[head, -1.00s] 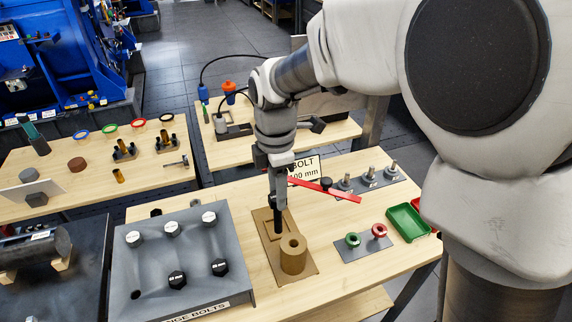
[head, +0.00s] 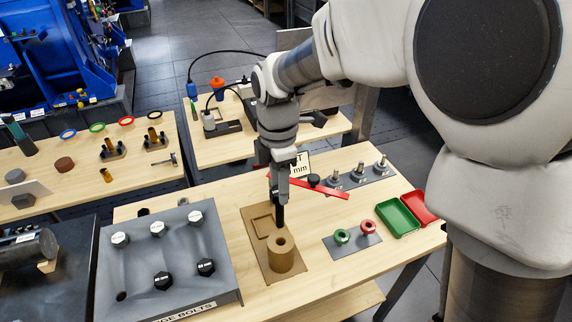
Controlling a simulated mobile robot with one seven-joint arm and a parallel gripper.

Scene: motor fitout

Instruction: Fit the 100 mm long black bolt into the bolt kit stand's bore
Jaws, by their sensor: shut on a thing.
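The bolt kit stand (head: 258,230) is a brown plate on the near wooden table, with a square outline at its back and an upright brown cylinder (head: 281,261) at its front. The cylinder has a dark round bore (head: 281,242) in its top. My gripper (head: 279,199) points down, shut on the black bolt (head: 280,216). The bolt hangs upright, its lower end close to the cylinder top in the picture. It appears in line with the bore, slightly above or behind it; I cannot tell the depth. The fingers hide the bolt's upper part.
A grey bolt block (head: 190,245) with several bolts stands to the left. A red bar (head: 322,188) and a white sign (head: 302,163) are just behind my gripper. A plate with green (head: 341,236) and red rings (head: 368,227), and a green tray (head: 397,217), are to the right.

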